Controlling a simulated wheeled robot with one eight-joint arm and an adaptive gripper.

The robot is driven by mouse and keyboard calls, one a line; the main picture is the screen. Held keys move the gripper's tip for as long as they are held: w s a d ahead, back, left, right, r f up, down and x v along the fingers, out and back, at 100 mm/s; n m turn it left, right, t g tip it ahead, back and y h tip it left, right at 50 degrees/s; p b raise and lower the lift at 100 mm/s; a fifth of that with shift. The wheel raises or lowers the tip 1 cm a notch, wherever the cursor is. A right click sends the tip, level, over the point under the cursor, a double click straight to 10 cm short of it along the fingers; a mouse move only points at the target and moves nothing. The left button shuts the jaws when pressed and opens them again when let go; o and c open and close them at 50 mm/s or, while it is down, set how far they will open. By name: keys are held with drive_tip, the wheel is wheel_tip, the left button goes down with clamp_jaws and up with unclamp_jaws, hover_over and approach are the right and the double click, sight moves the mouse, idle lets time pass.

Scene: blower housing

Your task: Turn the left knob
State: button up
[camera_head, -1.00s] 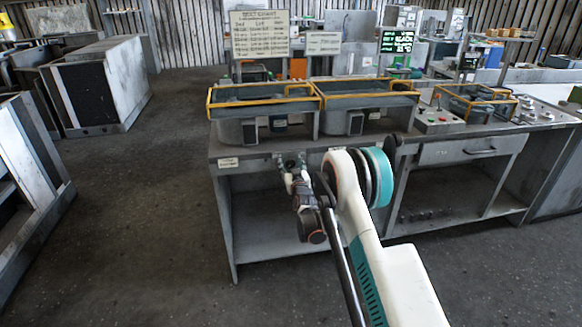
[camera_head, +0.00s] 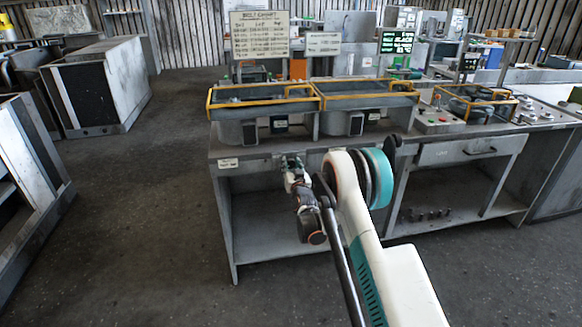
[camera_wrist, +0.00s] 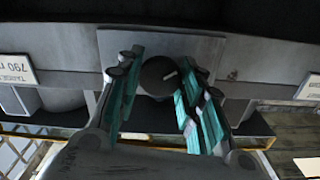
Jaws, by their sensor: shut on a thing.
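The left knob (camera_wrist: 158,77) is a dark round knob with a pale pointer line, on a grey plate (camera_wrist: 190,48) in the wrist view. My gripper (camera_wrist: 158,82) has its teal-padded fingers on both sides of the knob, shut on it. In the head view my gripper (camera_head: 291,164) is at the front edge of the workbench (camera_head: 258,153), below the left yellow-railed housing, and it hides the knob there. The pointer line slants toward the upper right in the wrist view.
Two yellow-railed housings (camera_head: 262,97) stand on the bench top. A white label (camera_head: 229,163) is on the bench front left of my gripper. A control box with buttons (camera_head: 437,119) stands further right. The floor to the left (camera_head: 150,190) is clear.

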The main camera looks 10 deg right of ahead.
drive_tip(key=shift+m, duration=2.3)
drive_tip(key=o, duration=1.1)
drive_tip(key=shift+c, duration=0.2)
drive_tip(key=s, duration=1.2)
